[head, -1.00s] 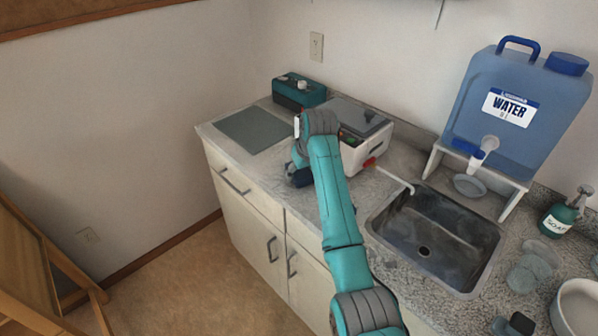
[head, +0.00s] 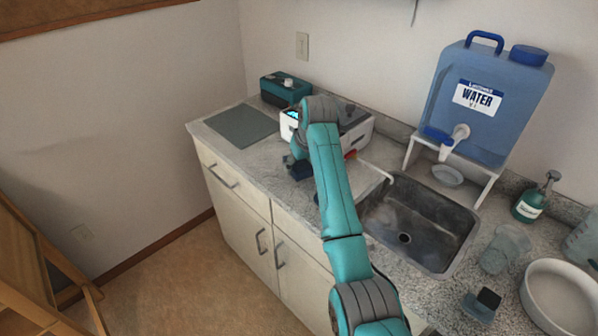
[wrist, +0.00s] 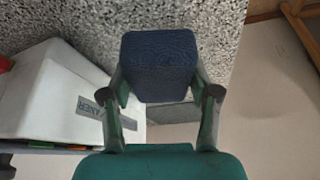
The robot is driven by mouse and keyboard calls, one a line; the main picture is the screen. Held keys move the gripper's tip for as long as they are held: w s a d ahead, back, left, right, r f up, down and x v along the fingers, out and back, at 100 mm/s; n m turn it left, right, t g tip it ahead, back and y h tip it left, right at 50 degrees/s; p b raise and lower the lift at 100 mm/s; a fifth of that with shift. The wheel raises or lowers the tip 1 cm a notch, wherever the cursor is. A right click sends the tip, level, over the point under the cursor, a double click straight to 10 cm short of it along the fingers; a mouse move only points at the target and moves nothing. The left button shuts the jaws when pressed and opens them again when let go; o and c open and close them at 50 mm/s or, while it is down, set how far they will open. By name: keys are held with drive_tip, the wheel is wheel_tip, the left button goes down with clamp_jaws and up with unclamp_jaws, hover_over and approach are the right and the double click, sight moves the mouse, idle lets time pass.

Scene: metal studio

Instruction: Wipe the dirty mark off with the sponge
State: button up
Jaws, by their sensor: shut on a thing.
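My gripper (wrist: 160,82) is shut on a dark blue sponge (wrist: 160,58), with one finger on each side of it. In the wrist view the sponge is over the speckled grey counter (wrist: 85,22); I cannot tell if it touches the surface. In the head view my arm hides most of the gripper, and a dark blue part (head: 299,168) shows just left of the arm, in front of the white device. I cannot make out a dirty mark in either view; the sponge or arm may hide it.
The white device (head: 358,137) stands close to my gripper, and also shows in the wrist view (wrist: 62,90). A grey mat (head: 240,126) and teal box (head: 286,90) are behind. To the right are the sink (head: 420,225), blue water container (head: 485,110), soap bottle (head: 530,205) and white bowl (head: 560,296).

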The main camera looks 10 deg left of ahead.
drive_tip(key=shift+r, duration=2.35)
